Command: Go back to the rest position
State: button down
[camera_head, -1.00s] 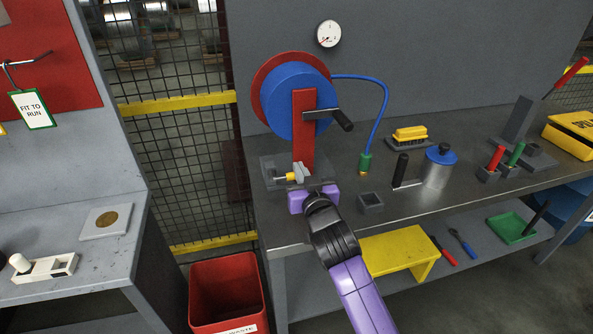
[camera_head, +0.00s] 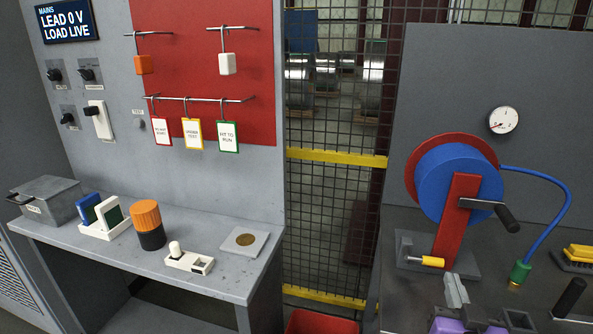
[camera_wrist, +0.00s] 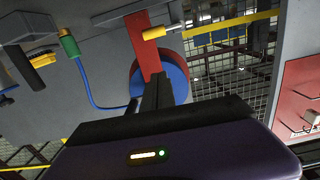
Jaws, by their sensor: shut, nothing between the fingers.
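My gripper (camera_head: 456,290) is at the bottom right of the head view, just in front of the red stand with the blue reel. Its pale fingers point up at the reel stand, and its purple body is cut off by the lower edge. In the wrist view the dark fingers (camera_wrist: 158,92) lie close together, shut and empty, in front of the blue reel (camera_wrist: 172,75). The yellow-handled clamp (camera_head: 432,262) is close beyond the fingertips, with a small gap showing. The rest of my arm is out of view.
The reel (camera_head: 458,185) has a black crank (camera_head: 507,218) and a blue hose (camera_head: 563,205) to its right. A mesh fence (camera_head: 335,110) separates this bench from the left one, which holds several items.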

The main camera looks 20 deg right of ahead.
jog(key=s+a+f+n+t+y, duration=0.1)
jog(key=s+a+n+t+y, duration=0.1)
jog(key=s+a+n, duration=0.3)
jog(key=s+a+t+y, duration=0.2)
jog(key=s+a+y, duration=0.1)
jog(key=a, duration=0.5)
jog(key=s+a+f+n+g+y, duration=0.1)
jog(key=s+a+f+y, duration=0.1)
jog(key=s, duration=0.8)
jog(key=s+a+f+n+g+y, duration=0.1)
jog(key=s+a+f, duration=0.4)
jog(key=s, duration=0.5)
jog(key=shift+s+a+g+y, duration=0.15)
jog(key=shift+a+g+y, duration=0.7)
jog(key=shift+a, duration=0.3)
